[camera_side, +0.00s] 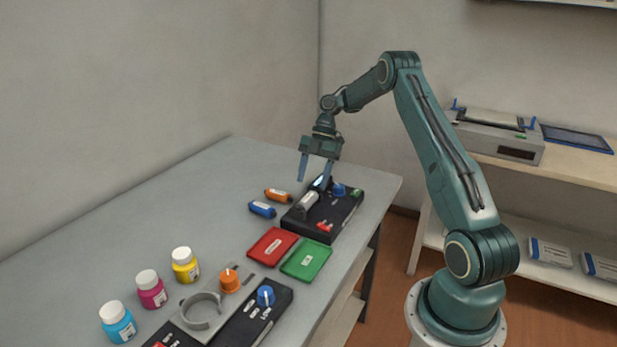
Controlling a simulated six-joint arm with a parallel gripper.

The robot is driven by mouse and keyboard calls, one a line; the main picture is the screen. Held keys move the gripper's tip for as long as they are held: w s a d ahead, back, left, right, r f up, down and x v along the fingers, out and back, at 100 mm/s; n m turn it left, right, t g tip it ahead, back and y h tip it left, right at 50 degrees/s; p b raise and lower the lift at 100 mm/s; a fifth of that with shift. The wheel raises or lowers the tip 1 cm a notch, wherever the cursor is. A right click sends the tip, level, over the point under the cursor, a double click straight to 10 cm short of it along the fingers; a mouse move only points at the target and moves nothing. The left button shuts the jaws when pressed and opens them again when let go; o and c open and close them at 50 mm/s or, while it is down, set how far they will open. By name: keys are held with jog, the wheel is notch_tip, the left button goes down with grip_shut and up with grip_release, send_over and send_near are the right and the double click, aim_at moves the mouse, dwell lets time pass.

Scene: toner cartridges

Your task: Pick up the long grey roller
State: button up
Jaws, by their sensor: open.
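A grey roller-like cylinder (307,203) lies slanted on the left part of a black device (325,225) at the far right of the table. It is the only long grey cylinder I can make out. My gripper (314,182) points down just above and behind it, with its two blue fingers apart and nothing visible between them. The fingertips look clear of the roller, but the exact gap cannot be told from this one view.
The black device also carries a blue knob (339,190) and red switches (324,226). Orange (278,195) and blue (262,209) cartridges lie to its left. Red (272,246) and green (306,260) trays lie in front. Toner bottles (151,289) stand nearer. The table's back left is clear.

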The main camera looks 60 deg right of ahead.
aim_at(308, 196)
jog(key=shift+a+f, duration=0.1)
jog(key=shift+x, duration=2.8)
jog(key=c, duration=1.2)
jog(key=shift+r, duration=5)
